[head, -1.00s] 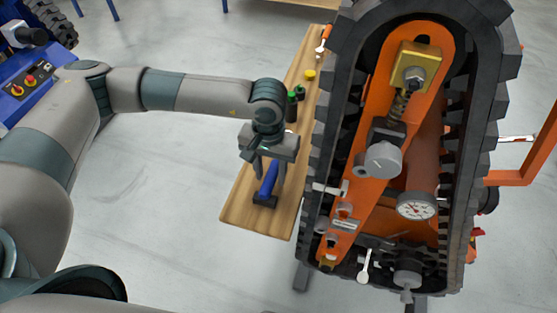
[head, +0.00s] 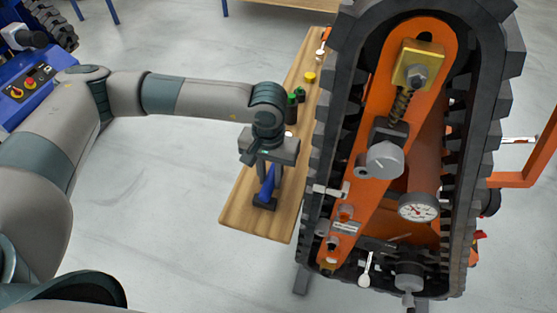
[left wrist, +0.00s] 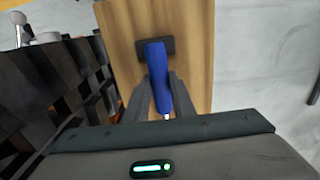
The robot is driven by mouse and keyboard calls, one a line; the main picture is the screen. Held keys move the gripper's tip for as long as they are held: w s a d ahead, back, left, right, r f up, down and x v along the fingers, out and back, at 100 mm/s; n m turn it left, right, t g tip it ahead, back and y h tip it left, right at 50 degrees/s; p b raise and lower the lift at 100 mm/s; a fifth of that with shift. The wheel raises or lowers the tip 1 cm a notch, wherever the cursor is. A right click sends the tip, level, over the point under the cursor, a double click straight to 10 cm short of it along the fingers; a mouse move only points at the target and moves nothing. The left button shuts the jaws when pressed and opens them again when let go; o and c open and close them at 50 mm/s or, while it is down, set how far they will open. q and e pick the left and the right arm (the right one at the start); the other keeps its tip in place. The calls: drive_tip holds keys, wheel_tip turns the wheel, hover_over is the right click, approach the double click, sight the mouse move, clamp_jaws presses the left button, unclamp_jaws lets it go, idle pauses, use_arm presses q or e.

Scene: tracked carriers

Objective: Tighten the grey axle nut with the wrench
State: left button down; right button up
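My left gripper (head: 266,182) is over the wooden bench, its fingers closed in on both sides of a blue handle (head: 267,187). In the left wrist view the blue handle (left wrist: 157,75) is between the fingers (left wrist: 165,100) and appears touched by both. A dark block at the handle's far end rests on the bench; I cannot tell if this tool is the wrench. A grey hex nut (head: 417,75) sits in the yellow block at the top of the orange track frame. A grey round fitting (head: 409,276) is at its lower end; I cannot tell which is the axle nut. My right gripper is out of view.
The tracked carrier (head: 341,85) stands upright just right of the wooden bench (head: 240,207). A dial gauge (head: 418,207) and a grey knob (head: 385,160) stick out from the frame.

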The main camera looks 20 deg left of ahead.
use_arm(q)
drive_tip(key=shift+r, duration=0.1)
drive_tip(key=shift+r+p, duration=0.55)
drive_tip(key=shift+r, duration=2.85)
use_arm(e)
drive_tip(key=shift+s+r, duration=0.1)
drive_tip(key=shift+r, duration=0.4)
